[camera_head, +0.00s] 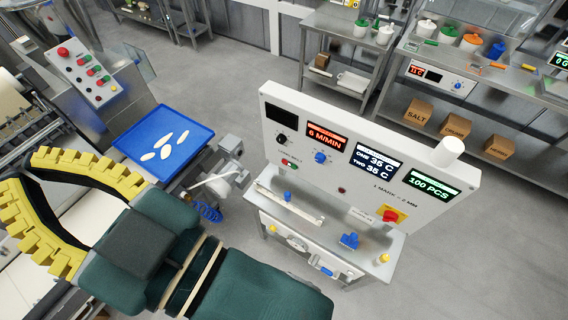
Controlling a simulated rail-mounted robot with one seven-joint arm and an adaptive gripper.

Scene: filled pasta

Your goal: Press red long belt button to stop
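The white control panel (345,135) stands right of centre. A grey control box (92,68) at the upper left has one large red button (63,51) and several small red and green ones. No readable label says "long belt". My gripper (21,171), with yellow ribbed fingers, is at the left edge, apart from all buttons. Its fingertips look close together; whether they touch is unclear.
A blue tray (190,119) with several pale pieces lies between the control box and the panel. Below the panel is a bench (325,240) with blue and yellow knobs. Steel shelves (480,75) with cartons stand behind. Grey floor is open at the right.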

